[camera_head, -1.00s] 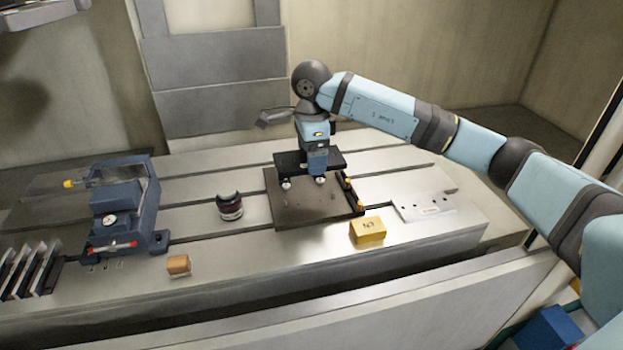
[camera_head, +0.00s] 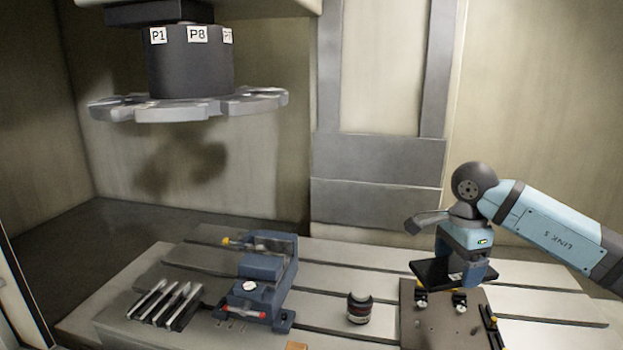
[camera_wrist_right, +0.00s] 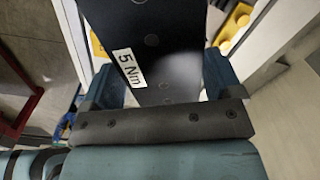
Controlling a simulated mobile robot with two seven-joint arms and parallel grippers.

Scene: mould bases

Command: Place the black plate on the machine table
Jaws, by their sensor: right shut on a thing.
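The black plate (camera_head: 427,271) is in my right gripper (camera_head: 467,277), at the lower right of the head view. It is over the back part of a brown base plate (camera_head: 418,330) on the slotted machine table (camera_head: 330,288). I cannot tell whether the two plates touch. In the right wrist view the black plate (camera_wrist_right: 165,50), with a white "5 Nm" label, runs between the two fingers of my right gripper (camera_wrist_right: 163,85), which are shut on it. My left gripper is not in view.
A blue vise (camera_head: 262,280) stands on the table at the left, beside several upright metal plates (camera_head: 165,303). A dark round part (camera_head: 359,308) sits left of the brown plate. A tool carousel (camera_head: 190,75) hangs at upper left. Table around the round part is clear.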

